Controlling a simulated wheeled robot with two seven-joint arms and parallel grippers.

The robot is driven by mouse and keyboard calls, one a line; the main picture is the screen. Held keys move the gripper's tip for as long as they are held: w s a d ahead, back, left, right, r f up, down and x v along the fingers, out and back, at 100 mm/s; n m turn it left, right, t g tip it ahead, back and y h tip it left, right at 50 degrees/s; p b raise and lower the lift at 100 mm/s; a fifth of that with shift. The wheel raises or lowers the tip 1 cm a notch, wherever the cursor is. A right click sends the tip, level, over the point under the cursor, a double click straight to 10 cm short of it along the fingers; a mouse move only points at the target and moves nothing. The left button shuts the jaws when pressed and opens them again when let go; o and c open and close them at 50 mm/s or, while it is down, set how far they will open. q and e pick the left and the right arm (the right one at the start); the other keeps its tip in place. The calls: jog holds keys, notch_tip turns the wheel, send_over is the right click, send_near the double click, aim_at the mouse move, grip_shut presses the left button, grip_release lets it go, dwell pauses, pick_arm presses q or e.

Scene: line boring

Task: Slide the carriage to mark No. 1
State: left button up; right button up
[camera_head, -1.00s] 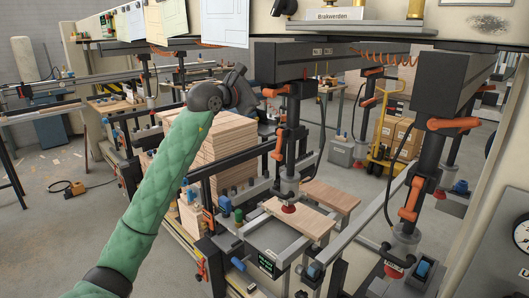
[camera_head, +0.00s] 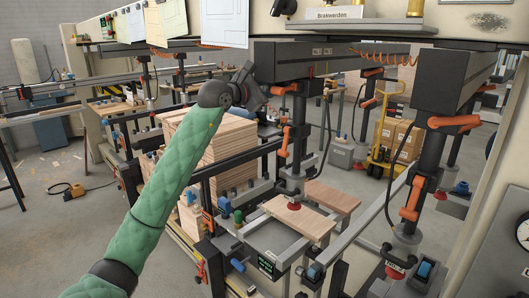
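My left arm in its green sleeve rises from the lower left. Its dark gripper (camera_head: 252,84) is beside the orange upper lever (camera_head: 284,90) of the middle drilling column; I cannot make out whether the fingers are open or shut, or whether they touch the lever. The carriage with the dark column (camera_head: 298,130) hangs under the dark overhead beam (camera_head: 320,62). A second orange lever (camera_head: 285,141) sits lower on it. Its red foot (camera_head: 294,206) is over a wooden board (camera_head: 300,220). The No. 1 mark is not legible. My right gripper is not in view.
A stack of boards (camera_head: 205,140) stands behind my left arm. Another column with orange levers (camera_head: 413,197) stands at the right. A yellow pallet truck (camera_head: 383,150) is behind. A rail bench with blue and green knobs lies in front.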

pick_arm(q)
jog(key=shift+x, duration=0.9)
jog(key=shift+b, duration=0.35)
jog(key=shift+w+d, duration=0.1)
jog(key=shift+d, duration=0.05)
jog(key=o, duration=1.1)
jog(key=b+v, duration=0.2)
jog(key=v, duration=0.4)
jog(key=shift+b, duration=0.35)
